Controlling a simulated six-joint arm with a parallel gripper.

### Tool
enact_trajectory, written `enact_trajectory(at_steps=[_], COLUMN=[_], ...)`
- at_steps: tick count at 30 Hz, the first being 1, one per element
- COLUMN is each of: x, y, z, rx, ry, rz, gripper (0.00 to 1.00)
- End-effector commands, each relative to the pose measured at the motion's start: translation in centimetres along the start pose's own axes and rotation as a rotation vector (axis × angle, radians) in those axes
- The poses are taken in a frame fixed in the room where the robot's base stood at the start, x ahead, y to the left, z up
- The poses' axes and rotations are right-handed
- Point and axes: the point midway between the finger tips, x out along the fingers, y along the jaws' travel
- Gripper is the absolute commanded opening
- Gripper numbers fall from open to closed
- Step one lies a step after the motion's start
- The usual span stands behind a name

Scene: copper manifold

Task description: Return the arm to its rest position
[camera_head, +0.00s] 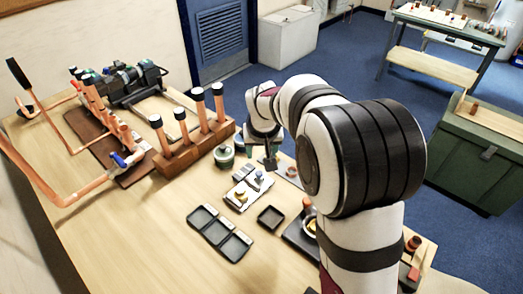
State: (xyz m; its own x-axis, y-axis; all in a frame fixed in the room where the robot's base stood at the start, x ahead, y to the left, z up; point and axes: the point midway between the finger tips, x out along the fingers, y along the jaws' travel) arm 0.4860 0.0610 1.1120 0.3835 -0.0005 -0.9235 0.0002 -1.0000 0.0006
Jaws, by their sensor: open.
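My arm rises from the right foreground and bends over the wooden table (165,235) toward the middle of the picture. My gripper (268,160) is at its far end, pointing down over the table, right of the wooden block (185,158) with upright copper pipes. It is small here and partly dark against the table, and I see nothing clearly held between its fingers. It is open. The thick arm links hide part of the table's right side.
A copper pipe manifold (98,100) stands at the back left. A three-part dark tray (220,232), a small square tray (270,217) and a light tray (248,188) lie mid-table. A green jar (224,158) stands by the block. The table's front left is clear.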

Motion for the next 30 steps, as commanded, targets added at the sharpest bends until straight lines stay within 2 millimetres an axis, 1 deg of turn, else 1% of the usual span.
enact_trajectory(at_steps=[11,13,14,16,17,18,19,20,21,22,23,24,27,30], x=[-0.1,-0.6,-1.3,-4.3,-6.0,-8.2,-9.8,-11.2,-12.8,-13.8,-14.6,-15.5,-16.7,-17.0], y=[0.0,0.2,0.5,1.6,2.1,2.8,3.2,3.5,3.7,3.7,3.6,3.5,3.0,2.7], z=[0.0,0.4,1.0,3.9,5.9,8.9,11.4,13.9,17.2,19.6,21.9,24.5,29.4,31.5], rx=[0.000,0.009,0.022,0.082,0.119,0.171,0.211,0.250,0.300,0.335,0.367,0.407,0.476,0.506], ry=[0.000,-0.005,-0.015,-0.061,-0.091,-0.136,-0.171,-0.205,-0.249,-0.281,-0.310,-0.345,-0.412,-0.441], rz=[0.000,0.000,0.001,0.002,0.002,0.000,-0.002,-0.005,-0.011,-0.017,-0.023,-0.031,-0.046,-0.054], gripper=[0.60,0.60,0.60,0.60,0.60,0.60,0.60,0.60,0.60,0.60,0.60,0.60,0.60,0.60])
